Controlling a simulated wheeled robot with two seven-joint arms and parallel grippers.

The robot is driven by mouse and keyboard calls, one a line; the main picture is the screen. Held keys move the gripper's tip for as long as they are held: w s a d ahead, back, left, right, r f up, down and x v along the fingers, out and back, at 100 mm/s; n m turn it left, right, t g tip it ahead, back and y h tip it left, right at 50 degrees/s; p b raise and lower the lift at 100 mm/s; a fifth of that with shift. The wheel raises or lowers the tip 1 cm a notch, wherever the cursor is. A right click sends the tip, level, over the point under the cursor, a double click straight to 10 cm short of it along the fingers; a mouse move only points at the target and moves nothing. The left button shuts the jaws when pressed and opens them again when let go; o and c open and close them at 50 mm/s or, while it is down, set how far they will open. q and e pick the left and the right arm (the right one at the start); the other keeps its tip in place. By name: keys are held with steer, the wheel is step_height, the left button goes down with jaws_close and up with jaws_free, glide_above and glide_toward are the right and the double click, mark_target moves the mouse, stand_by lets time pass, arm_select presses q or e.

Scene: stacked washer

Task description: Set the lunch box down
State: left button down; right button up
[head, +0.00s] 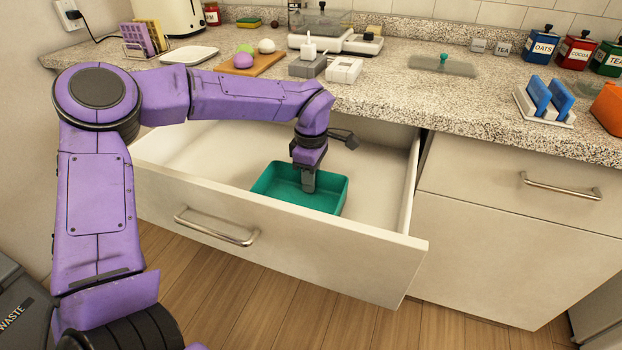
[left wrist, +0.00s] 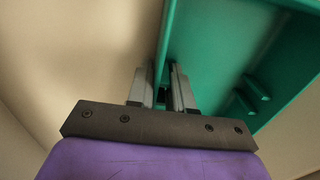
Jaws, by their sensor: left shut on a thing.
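The teal lunch box (head: 272,184) is an open, shallow box inside the pulled-out drawer (head: 380,195). It looks level; I cannot tell whether its base touches the drawer bottom. My left gripper (head: 308,185) reaches down from above into the drawer and is shut on the wall of the lunch box. In the left wrist view the fingers of my left gripper (left wrist: 163,85) pinch the wall of the lunch box (left wrist: 215,50), one finger on each side. My right gripper is not in view.
The drawer front with its handle (head: 215,228) stands between me and the box. The granite counter (head: 440,95) above holds a cutting board (head: 255,66), a white block (head: 344,70), a rack with blue items (head: 545,105) and canisters. Bare drawer floor lies around the box.

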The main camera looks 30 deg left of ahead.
arm_select(q)
steer(key=c, duration=1)
jaws_free()
steer(key=shift+f, duration=0.15)
step_height(320, 180, up, 12)
steer(key=p, duration=0.2)
steer(key=shift+r+p, duration=0.2)
steer(key=shift+p, duration=0.1)
